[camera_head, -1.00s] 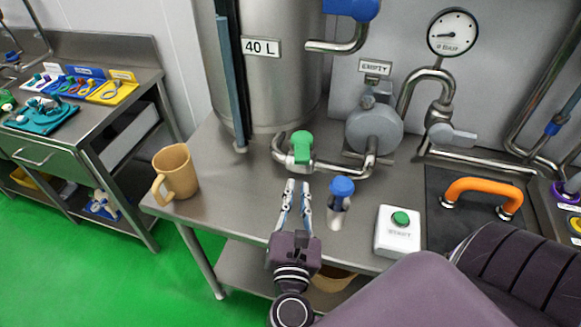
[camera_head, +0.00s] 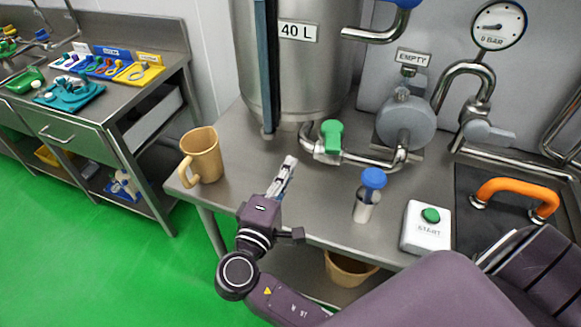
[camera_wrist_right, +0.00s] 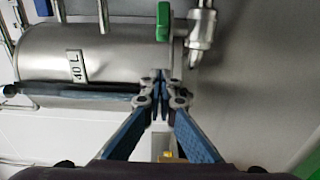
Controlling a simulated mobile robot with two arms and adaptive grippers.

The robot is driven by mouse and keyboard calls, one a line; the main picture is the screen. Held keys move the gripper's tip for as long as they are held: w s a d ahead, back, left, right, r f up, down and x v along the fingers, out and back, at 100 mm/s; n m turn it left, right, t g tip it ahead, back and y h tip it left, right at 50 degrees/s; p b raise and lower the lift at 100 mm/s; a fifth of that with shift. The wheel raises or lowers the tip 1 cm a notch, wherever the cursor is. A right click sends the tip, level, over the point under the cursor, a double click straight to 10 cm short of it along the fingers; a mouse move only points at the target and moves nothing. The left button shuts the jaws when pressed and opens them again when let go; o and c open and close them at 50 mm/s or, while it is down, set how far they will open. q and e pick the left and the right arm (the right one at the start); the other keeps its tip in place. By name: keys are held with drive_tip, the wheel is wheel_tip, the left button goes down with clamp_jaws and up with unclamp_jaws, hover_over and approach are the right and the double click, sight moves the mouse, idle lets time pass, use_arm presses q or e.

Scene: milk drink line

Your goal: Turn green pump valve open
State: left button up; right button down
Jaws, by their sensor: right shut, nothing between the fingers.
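The green pump valve (camera_head: 332,137) is a green handle on the steel pipe (camera_head: 350,158) at the foot of the 40 L tank (camera_head: 290,70). It also shows at the top of the right wrist view (camera_wrist_right: 163,22). My right gripper (camera_head: 289,162) is shut and empty over the steel bench, to the left of the green handle and apart from it. In the right wrist view its fingertips (camera_wrist_right: 160,78) meet below the handle in the picture. My left gripper is not in view.
A tan mug (camera_head: 203,158) stands at the bench's left edge. A blue-capped bottle (camera_head: 370,195), a white START box (camera_head: 427,228) with a green button and an orange handle (camera_head: 515,195) are to the right. The round grey pump (camera_head: 407,122) sits behind the pipe.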

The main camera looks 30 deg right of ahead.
sight(332, 137)
drive_tip(key=w+d+p, duration=0.2)
drive_tip(key=d+p, duration=0.1)
drive_tip(key=d, duration=0.5)
drive_tip(key=shift+d, duration=0.15)
drive_tip(key=shift+w, duration=0.1)
drive_tip(key=shift+d, duration=0.1)
drive_tip(key=shift+s+d+n+t+y+p, duration=0.1)
drive_tip(key=shift+s+n+t+y+p, duration=0.25)
drive_tip(key=shift+n+t+y, duration=0.2)
